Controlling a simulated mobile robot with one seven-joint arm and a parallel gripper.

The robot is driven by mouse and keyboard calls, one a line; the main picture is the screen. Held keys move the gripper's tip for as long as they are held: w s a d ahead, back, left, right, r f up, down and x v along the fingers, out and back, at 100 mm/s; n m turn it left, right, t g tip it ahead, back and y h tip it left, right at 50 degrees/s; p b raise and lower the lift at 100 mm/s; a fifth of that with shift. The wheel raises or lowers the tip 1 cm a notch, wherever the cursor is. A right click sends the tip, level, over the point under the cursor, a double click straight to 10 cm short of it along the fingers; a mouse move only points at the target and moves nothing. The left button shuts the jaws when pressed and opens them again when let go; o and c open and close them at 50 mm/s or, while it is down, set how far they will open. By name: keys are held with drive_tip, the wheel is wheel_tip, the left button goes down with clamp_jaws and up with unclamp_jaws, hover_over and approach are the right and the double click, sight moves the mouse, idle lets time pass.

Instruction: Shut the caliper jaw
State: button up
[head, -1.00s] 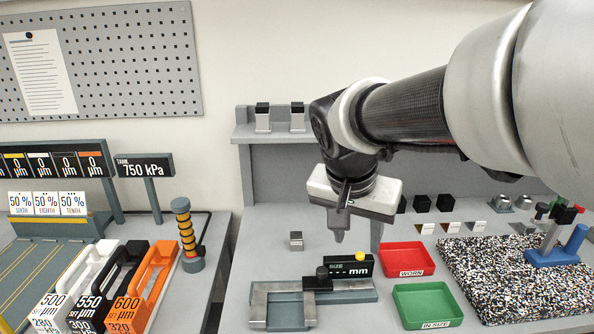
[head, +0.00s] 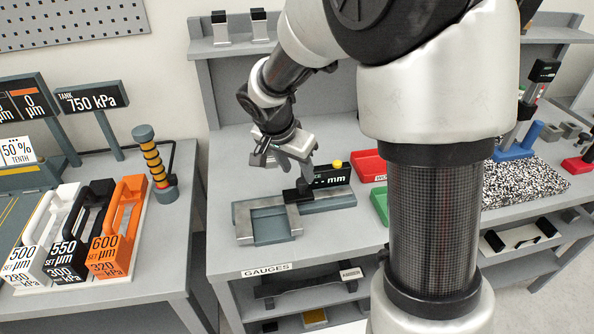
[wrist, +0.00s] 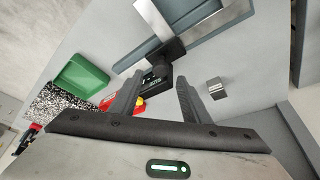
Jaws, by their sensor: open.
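The caliper is a blue-grey bed (head: 330,203) with silver jaws, lying on the bench. Its fixed jaw (head: 243,222) is at the left, and its sliding jaw (head: 294,219) stands apart to the right with a wide gap between them. A black block (head: 299,193) sits on the slider, beside the display (head: 332,177). In the wrist view the black block (wrist: 168,53) shows just beyond the fingertips. My gripper (head: 298,172) is open and empty, tilted above and behind the black block. Its two fingers (wrist: 160,82) are spread apart; contact with the block cannot be told.
A yellow button (head: 337,163) stands behind the display. A small metal block (wrist: 216,88) lies near one finger. A red tray (head: 371,166) and a green tray (head: 379,203) are to the right, partly behind my arm. The bench left of the caliper is clear.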

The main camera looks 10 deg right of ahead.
sight(302, 181)
drive_tip(key=x, duration=0.5)
drive_tip(key=shift+f, duration=0.15)
